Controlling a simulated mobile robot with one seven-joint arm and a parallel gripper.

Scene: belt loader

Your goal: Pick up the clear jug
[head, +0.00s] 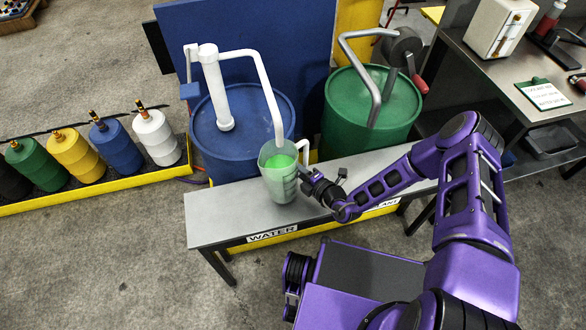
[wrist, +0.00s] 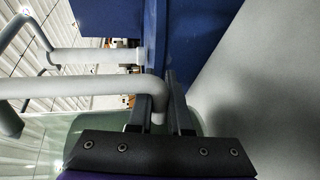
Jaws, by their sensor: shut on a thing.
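The clear jug (head: 281,184) stands upright at the WATER end of the grey bench, with bright green showing inside its mouth. I cannot tell whether its base touches the bench. The white water spout comes down right at its rim. My gripper (head: 308,174) is at the jug's right side, by its pale handle (head: 304,151), and is shut on the jug. In the wrist view, my fingers (wrist: 161,108) close around a pale bar, with the jug's pale green wall (wrist: 92,126) behind; the exact grip is partly hidden.
The bench (head: 222,208) has free room left of the jug. Behind stand a blue drum (head: 243,154) with a white pump (head: 213,88) and a green drum (head: 350,110) with a grey crank pump. Several coloured bottles stand in a yellow-edged tray (head: 95,190) at left. A worktable (head: 500,80) is at right.

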